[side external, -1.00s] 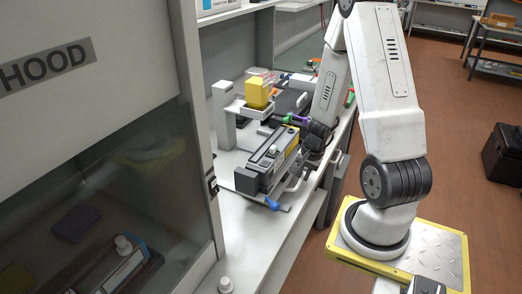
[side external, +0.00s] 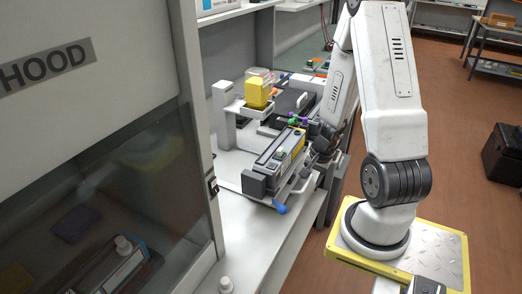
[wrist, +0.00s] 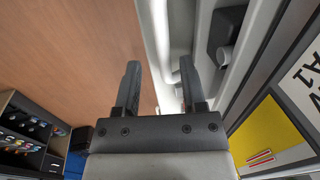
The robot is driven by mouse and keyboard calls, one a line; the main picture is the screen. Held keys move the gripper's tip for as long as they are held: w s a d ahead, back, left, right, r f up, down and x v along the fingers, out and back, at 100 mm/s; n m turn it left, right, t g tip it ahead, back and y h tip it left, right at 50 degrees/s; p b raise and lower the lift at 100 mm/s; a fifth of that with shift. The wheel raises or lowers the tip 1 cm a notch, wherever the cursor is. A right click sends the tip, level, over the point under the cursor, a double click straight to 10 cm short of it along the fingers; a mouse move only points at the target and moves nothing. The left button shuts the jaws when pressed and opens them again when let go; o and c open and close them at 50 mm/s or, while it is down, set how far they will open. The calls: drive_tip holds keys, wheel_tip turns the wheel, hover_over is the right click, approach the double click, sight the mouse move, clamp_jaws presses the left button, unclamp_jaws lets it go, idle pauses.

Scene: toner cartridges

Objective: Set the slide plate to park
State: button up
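The slide plate appears to be the pale plate with a blue knob (side external: 280,208) at its near corner, on the bench. A long grey-and-black toner cartridge (side external: 266,169) with a yellow label lies on it. A pale handle or rail (side external: 302,188) runs along the plate's right side. My gripper (side external: 321,152) is at the far right end of this assembly; its fingertips are hard to make out there. In the wrist view my gripper (wrist: 159,82) has its two black fingers apart. A pale bar (wrist: 156,35) shows between and beyond them; contact cannot be told.
A yellow block (side external: 258,92) sits in a white bracket tray (side external: 250,109) behind the cartridge. A dark flat unit (side external: 290,105) stands farther back. The fume hood (side external: 95,130) closes off the left. The bench front holds a small white bottle (side external: 225,285) and free room.

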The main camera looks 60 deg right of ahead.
drive_tip(key=shift+r, duration=0.2)
drive_tip(key=shift+r, duration=0.55)
wheel_tip(320, 180, up, 6)
drive_tip(key=s, duration=0.1)
drive_tip(key=shift+s, duration=0.2)
idle(0.4)
drive_tip(key=shift+r, duration=0.1)
drive_tip(key=w+a+r+n, duration=0.2)
drive_tip(key=w+a+n, duration=0.3)
drive_tip(key=a+n, duration=0.4)
drive_tip(key=w+a+r+n, duration=0.2)
drive_tip(key=w+a+n, duration=0.2)
drive_tip(key=a+n, duration=0.4)
drive_tip(key=shift+w+a+r+n+t, duration=0.3)
drive_tip(key=shift+w+a+n, duration=0.1)
drive_tip(key=shift+a, duration=2.45)
